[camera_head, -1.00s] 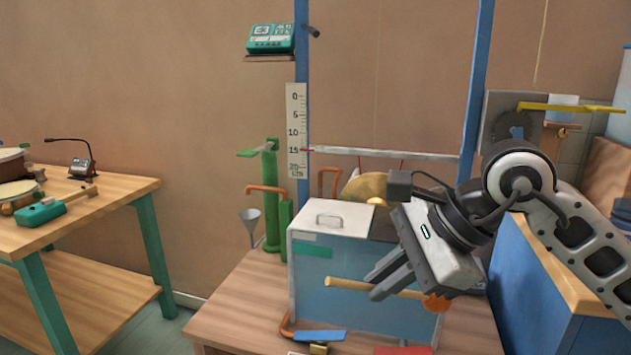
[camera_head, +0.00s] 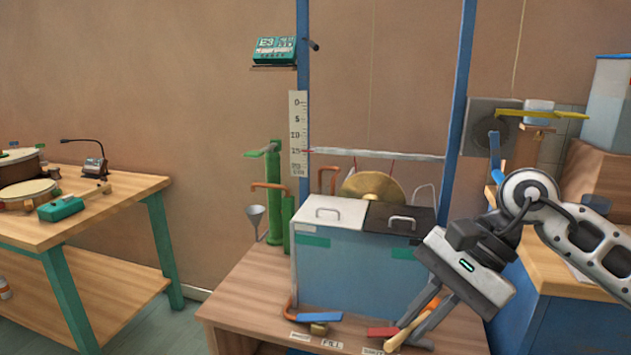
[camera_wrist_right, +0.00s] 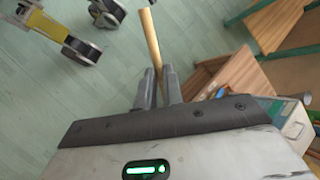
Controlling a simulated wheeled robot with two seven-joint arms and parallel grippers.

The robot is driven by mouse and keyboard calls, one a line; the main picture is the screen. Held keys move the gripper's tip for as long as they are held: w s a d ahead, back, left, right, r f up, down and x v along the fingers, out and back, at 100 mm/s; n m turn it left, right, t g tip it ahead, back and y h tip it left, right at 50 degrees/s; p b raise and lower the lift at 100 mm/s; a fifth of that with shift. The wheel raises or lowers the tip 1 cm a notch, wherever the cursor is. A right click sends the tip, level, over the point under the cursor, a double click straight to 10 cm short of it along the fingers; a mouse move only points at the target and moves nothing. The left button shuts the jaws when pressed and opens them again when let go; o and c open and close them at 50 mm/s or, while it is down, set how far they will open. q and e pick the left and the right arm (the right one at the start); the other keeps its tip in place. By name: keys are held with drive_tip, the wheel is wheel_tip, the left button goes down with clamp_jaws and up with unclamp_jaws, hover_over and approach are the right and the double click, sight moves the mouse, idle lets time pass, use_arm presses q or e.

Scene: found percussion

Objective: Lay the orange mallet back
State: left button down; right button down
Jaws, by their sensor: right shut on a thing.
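My right gripper (camera_head: 415,328) is shut on the wooden handle of the orange mallet (camera_head: 400,337) in the head view, low at the front right of the blue tank. The handle slants down to the left between the fingers. In the right wrist view the right gripper (camera_wrist_right: 158,82) has the pale handle (camera_wrist_right: 151,38) between its fingers, with one end sticking out past them over the floor. My left gripper is not in view.
The blue tank (camera_head: 350,270) with a white lid stands on a wooden table (camera_head: 235,300). A red block (camera_head: 382,332), a blue block (camera_head: 320,317) and small labels lie along its front. A brass disc (camera_head: 375,187) hangs behind. A blue-sided cabinet (camera_head: 545,315) stands at right.

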drive_tip(key=s+d+r+n+g+h+p, duration=0.2)
drive_tip(key=s+d+n+g+p, duration=0.15)
drive_tip(key=d+n, duration=0.2)
wheel_tip(320, 180, down, 8)
drive_tip(key=n, duration=0.2)
drive_tip(key=shift+d+f, duration=0.15)
